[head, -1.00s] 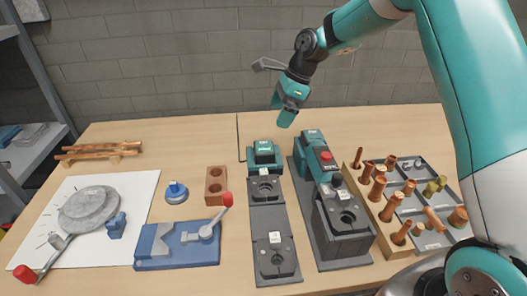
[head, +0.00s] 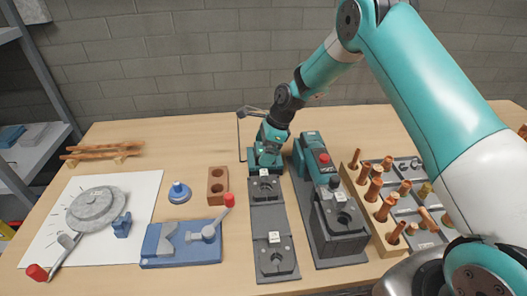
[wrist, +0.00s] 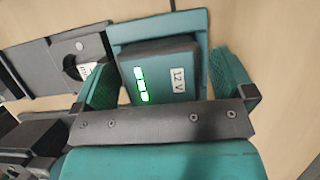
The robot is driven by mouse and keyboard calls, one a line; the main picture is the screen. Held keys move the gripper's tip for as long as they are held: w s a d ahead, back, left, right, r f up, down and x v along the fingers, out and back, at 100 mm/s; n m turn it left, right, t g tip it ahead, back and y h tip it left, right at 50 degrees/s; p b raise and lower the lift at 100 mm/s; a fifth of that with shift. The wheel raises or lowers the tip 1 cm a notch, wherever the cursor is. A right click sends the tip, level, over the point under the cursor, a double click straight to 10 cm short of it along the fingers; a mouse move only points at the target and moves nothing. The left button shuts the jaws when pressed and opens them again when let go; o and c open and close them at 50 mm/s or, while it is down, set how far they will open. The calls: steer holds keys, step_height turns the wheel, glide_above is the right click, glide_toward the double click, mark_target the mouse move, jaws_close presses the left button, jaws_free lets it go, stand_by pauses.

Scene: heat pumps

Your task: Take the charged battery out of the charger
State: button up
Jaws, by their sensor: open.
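The battery (wrist: 165,78) is a dark block with a teal face, lit green bars and a "12 V" label. It sits in the teal charger (wrist: 160,27), whose rim shows around it in the wrist view. In the head view the charger (head: 265,182) stands at the back middle of the table, and my gripper largely covers the battery. My gripper (wrist: 167,68) is open, with one teal finger on each side of the battery. I see a gap at the right finger; the left finger is close to the battery's side, and contact is unclear.
A grey plate with sockets (head: 267,222) lies in front of the charger. A teal and grey machine (head: 316,165) stands close on its right. A wooden rack with copper pieces (head: 378,215) is further right. A brown holed block (head: 217,186) and blue fixture (head: 183,245) are left.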

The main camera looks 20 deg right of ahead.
steer(key=c, duration=1)
steer(key=shift+c, duration=0.5)
steer(key=shift+r, duration=0.1)
